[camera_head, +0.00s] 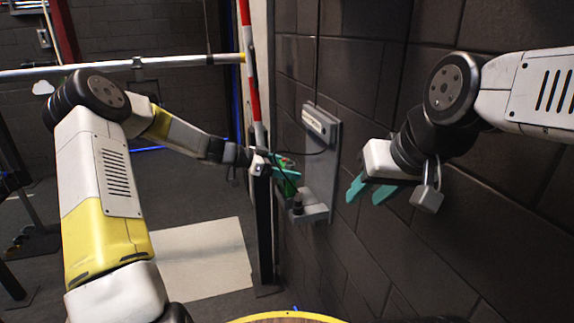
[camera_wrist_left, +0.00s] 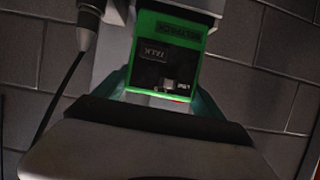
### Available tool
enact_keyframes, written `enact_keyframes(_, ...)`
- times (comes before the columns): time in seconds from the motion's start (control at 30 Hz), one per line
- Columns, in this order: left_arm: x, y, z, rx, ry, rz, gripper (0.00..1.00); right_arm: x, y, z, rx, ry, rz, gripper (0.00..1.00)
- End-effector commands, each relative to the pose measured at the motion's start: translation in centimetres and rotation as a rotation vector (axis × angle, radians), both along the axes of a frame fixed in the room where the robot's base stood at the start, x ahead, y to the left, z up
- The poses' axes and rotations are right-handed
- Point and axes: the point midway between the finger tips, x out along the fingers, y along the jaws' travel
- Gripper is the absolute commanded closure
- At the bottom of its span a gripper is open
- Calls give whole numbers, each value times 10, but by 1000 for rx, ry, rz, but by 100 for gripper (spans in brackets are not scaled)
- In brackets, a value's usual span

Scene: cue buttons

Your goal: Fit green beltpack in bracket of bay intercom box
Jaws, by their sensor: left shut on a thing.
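The green beltpack (camera_wrist_left: 196,70) is between the teal fingers of my left gripper (camera_wrist_left: 165,90), its labels upside down in the left wrist view. In the head view the beltpack (camera_head: 289,178) is partly hidden by my left gripper (camera_head: 277,170). The intercom box (camera_head: 319,123) is on a grey wall plate, with a grey bracket ledge (camera_head: 315,213) below. The beltpack appears above and close to the ledge; a grey part crosses its far end in the wrist view. I cannot tell whether it is seated. My right gripper (camera_head: 369,190) is open and empty, right of the plate.
A black connector with a cable (camera_wrist_left: 87,22) is beside the beltpack. A grey padlock-shaped item (camera_head: 428,196) is by my right gripper. A red-and-white pole (camera_head: 251,75) and dark post (camera_head: 262,230) stand left of the box. A pale floor panel (camera_head: 205,262) lies below.

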Motion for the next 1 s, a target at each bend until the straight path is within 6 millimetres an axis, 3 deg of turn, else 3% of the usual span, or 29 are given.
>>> enact_keyframes(1.0, 0, 0, -25, -1, 0, -1, 83, 0, 0, 0, 0, 0, 0, 64)
